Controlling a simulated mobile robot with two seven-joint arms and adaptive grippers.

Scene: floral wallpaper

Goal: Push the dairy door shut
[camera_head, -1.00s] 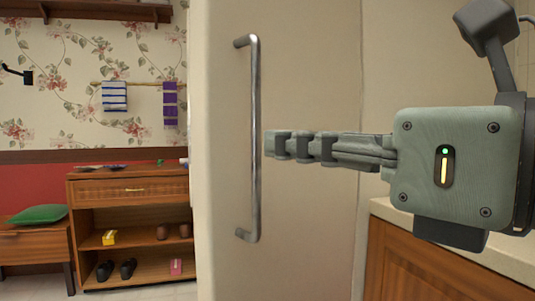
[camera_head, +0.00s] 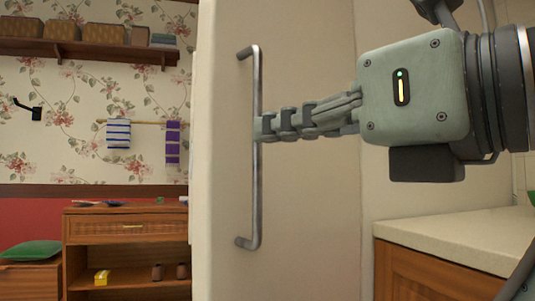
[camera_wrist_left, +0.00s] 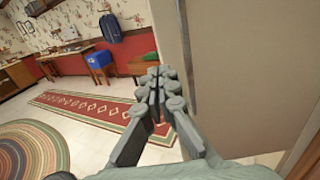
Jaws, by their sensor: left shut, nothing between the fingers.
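The dairy door (camera_head: 310,220) is a tall cream panel in the middle of the head view, with a long vertical metal handle (camera_head: 256,200) near its left edge. Its face also fills the right of the left wrist view (camera_wrist_left: 245,70). My left gripper (camera_head: 262,128) is shut and empty, pointing left. Its fingertips overlap the upper middle of the handle in the head view; I cannot tell whether they touch it. In the left wrist view the closed fingertips (camera_wrist_left: 160,80) lie beside the door's edge. My right gripper is not in view.
A pale counter (camera_head: 450,238) on a wooden cabinet stands at the right. A wooden shelf unit (camera_head: 125,228) stands at the left, below hanging towels. The left wrist view shows a red runner (camera_wrist_left: 95,108), a round rug (camera_wrist_left: 30,150) and open floor.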

